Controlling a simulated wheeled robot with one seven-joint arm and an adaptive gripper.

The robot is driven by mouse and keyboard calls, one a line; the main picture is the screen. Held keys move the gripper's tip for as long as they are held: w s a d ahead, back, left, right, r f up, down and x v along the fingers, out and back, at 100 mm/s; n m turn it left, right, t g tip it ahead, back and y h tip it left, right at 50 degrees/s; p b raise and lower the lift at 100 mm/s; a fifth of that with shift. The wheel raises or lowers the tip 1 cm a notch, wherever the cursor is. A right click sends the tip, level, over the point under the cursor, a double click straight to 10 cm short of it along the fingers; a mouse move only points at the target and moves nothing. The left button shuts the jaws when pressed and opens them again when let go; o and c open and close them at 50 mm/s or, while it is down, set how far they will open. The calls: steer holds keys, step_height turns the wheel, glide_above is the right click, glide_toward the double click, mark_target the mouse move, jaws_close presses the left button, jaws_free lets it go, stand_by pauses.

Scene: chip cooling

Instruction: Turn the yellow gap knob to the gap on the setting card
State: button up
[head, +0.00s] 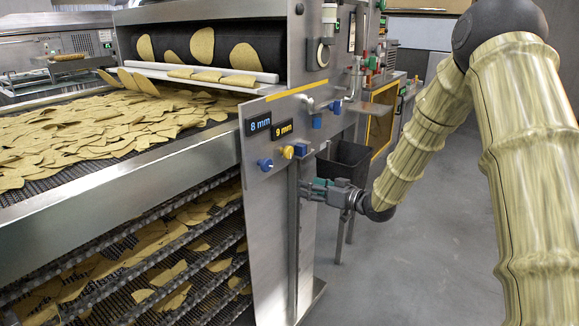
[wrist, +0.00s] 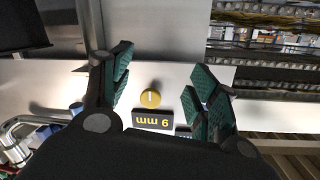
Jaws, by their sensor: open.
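The round yellow gap knob (head: 287,152) sits on the steel side panel, under the yellow-lettered "9 mm" display (head: 283,130). In the wrist view the knob (wrist: 150,98) shows a pale pointer line, roughly upright in that picture, and the display (wrist: 153,121) appears upside down. My gripper (head: 309,188) is open and empty, below and right of the knob in the head view. In the wrist view its dark green fingers (wrist: 160,86) stand wide apart on either side of the knob, not touching it. I cannot make out a readable setting card.
A blue knob (head: 265,164) sits left of the yellow one, under the "8 mm" display (head: 258,123). A conveyor (head: 120,180) with many chips lies left. Grey floor (head: 430,240) is clear on the right.

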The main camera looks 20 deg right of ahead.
steer(key=n+y+b, duration=0.1)
steer(key=n+y, duration=0.1)
glide_toward(290, 154)
steer(key=p+x, duration=0.1)
steer(key=x, duration=0.9)
steer(key=shift+w, duration=0.15)
steer(key=c, duration=1)
